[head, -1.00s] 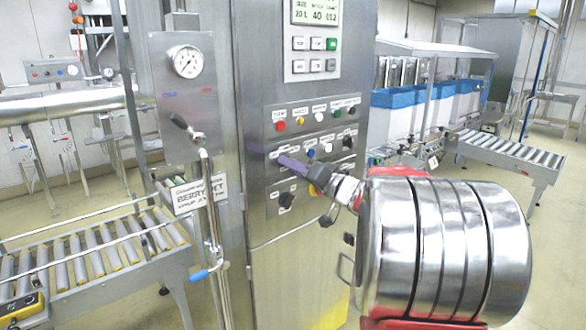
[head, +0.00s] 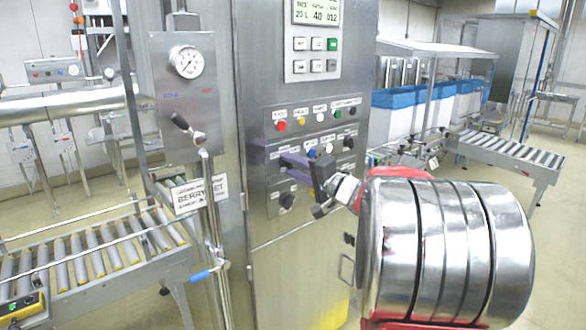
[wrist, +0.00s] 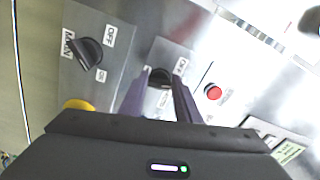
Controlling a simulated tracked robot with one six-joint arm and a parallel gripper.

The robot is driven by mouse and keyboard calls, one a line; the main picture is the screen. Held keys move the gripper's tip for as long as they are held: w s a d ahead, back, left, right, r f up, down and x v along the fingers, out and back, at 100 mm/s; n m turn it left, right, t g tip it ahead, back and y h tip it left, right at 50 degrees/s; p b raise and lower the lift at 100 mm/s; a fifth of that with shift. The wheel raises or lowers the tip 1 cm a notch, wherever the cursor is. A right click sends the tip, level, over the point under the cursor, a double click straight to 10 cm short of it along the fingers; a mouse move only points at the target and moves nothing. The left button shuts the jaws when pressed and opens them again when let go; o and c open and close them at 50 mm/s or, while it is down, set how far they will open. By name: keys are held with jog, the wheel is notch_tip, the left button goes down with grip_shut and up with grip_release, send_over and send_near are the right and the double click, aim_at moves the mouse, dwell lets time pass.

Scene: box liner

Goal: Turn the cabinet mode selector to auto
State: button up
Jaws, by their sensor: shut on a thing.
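The steel cabinet (head: 290,75) stands in the middle of the head view, with a panel of buttons and black knobs on its front. My gripper (head: 288,160) reaches this panel from the right with its purple fingers. In the wrist view, my gripper (wrist: 160,86) has its fingers on either side of a black selector knob (wrist: 160,78) and is shut on it. An "OFF" label shows at the knob's upper right. The fingers hide part of the knob's plate, and I cannot read an "auto" mark or the knob's exact pointing.
Another black knob (wrist: 88,52) marked MAIN is at the left in the wrist view. A red button (wrist: 213,92) lies right of the fingers. In the head view, a gauge plate (head: 184,100) with pipes and a roller conveyor (head: 95,260) stand to the left.

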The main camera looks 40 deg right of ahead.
jog(key=m, duration=0.6)
jog(key=shift+d+m, duration=0.15)
jog(key=shift+m, duration=0.15)
jog(key=m, duration=0.5)
jog(key=shift+f, duration=0.1)
jog(key=o, duration=1)
jog(key=shift+r, duration=0.25)
jog(key=shift+o, duration=0.2)
jog(key=shift+s, duration=0.1)
jog(key=s+d, duration=0.1)
jog(key=s, duration=1.2)
jog(key=shift+s, duration=0.3)
jog(key=shift+d, duration=0.1)
